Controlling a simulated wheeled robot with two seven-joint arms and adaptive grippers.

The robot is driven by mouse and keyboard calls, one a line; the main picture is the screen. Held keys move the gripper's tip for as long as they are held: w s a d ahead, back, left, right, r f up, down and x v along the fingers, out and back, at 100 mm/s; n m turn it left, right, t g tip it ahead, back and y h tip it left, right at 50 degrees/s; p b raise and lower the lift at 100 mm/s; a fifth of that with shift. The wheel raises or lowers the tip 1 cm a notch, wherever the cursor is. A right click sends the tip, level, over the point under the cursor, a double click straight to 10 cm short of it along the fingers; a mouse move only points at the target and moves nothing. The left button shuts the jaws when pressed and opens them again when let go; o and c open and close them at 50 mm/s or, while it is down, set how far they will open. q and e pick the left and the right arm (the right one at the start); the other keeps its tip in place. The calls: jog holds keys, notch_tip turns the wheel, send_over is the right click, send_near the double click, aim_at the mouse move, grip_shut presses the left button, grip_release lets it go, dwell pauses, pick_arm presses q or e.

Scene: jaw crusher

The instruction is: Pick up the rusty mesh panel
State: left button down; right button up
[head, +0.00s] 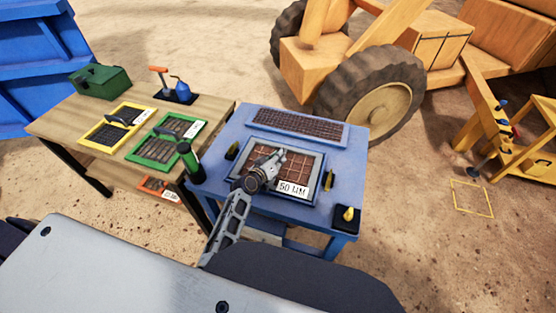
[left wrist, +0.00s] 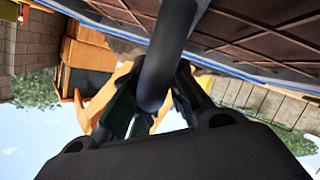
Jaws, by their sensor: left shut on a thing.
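The rusty mesh panel (head: 301,168) has a reddish-brown grid, a grey-blue frame and a white "50 MM" label. It is at the middle of the blue table (head: 222,140); I cannot tell whether it is raised. My left gripper (head: 272,165) is over the panel and hides part of its grid. In the left wrist view, the gripper (left wrist: 152,100) is shut on a thick dark bar (left wrist: 172,50), which looks like the panel's handle. The rusty grid (left wrist: 270,30) also shows there at the upper right. My right gripper is not in view.
A second dark mesh panel (head: 298,125) lies at the table's back. Small black-and-yellow pieces flank the rusty panel. A wooden table (head: 62,125) at the left holds yellow-framed and green-framed screens, a green box and a blue can. A large wheeled machine (head: 375,100) stands behind.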

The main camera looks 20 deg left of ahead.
pick_arm(q)
jog(key=shift+w+r, duration=0.1)
jog(key=shift+r, duration=0.2)
jog(key=shift+r+p, duration=1.25)
notch_tip(320, 180, up, 4)
jog(key=p, duration=0.3)
jog(key=shift+f, duration=0.2)
jog(key=shift+r+p, duration=0.75)
jog(key=shift+p, duration=0.2)
jog(key=shift+r+p, duration=0.7)
jog(key=shift+r, duration=0.35)
jog(key=shift+a+n+y, duration=0.1)
jog(key=shift+n+y, duration=0.3)
jog(key=shift+n, duration=0.1)
